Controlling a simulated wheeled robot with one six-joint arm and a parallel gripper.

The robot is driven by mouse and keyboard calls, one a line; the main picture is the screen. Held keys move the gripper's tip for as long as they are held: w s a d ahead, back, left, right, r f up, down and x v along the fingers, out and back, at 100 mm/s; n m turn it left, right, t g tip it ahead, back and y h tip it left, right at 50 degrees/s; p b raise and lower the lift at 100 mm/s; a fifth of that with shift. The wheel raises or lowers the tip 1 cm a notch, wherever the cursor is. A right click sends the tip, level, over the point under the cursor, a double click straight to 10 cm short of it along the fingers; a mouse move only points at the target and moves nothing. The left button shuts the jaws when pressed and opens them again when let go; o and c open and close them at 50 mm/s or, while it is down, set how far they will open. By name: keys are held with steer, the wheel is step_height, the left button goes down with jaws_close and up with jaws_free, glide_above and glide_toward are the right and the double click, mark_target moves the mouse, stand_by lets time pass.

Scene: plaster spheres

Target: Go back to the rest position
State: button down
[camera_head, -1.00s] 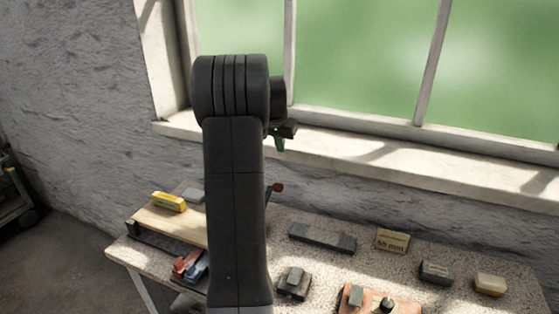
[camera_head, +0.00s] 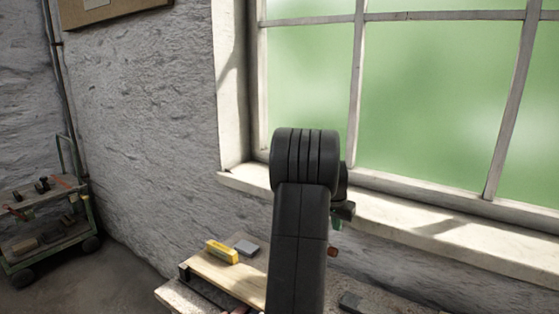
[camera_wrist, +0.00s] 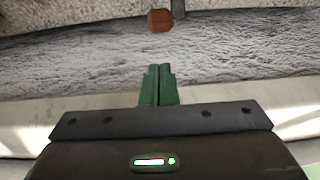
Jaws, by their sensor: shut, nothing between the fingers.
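In the head view my dark arm stands upright in front of the wall and window. A small part of my gripper shows to the right of the arm's elbow, with a bit of green finger (camera_head: 337,224). In the wrist view the two green fingers of my gripper (camera_wrist: 158,84) are side by side and touching, shut with nothing between them. No object touches the fingers. The wall lies in front of them, and a small reddish-brown block-like thing (camera_wrist: 161,20) shows beyond the fingertips.
A workbench (camera_head: 180,297) stands below, with a wooden board (camera_head: 229,277), a yellow block (camera_head: 222,251) and a grey block (camera_head: 246,246). The window sill (camera_head: 440,233) runs along the right. A cart (camera_head: 45,225) stands at the far left, with bare floor between it and the bench.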

steer(key=f+b, duration=0.1)
steer(key=f, duration=0.6)
steer(key=shift+w+f+b, duration=0.1)
steer(key=shift+w+b, duration=0.1)
steer(key=shift+b, duration=0.1)
step_height(320, 180, up, 14)
step_height(320, 180, down, 14)
steer(key=s+a+r+t+h+b, duration=0.1)
steer(key=s+a+r+t+b, duration=0.1)
steer(key=s+a+r+b, duration=0.4)
steer(key=shift+s+a+r+h, duration=0.3)
steer(key=shift+s+a+r, duration=0.3)
steer(key=shift+s+r, duration=1.45)
steer(key=shift+s+f, duration=0.45)
steer(key=shift+f, duration=0.05)
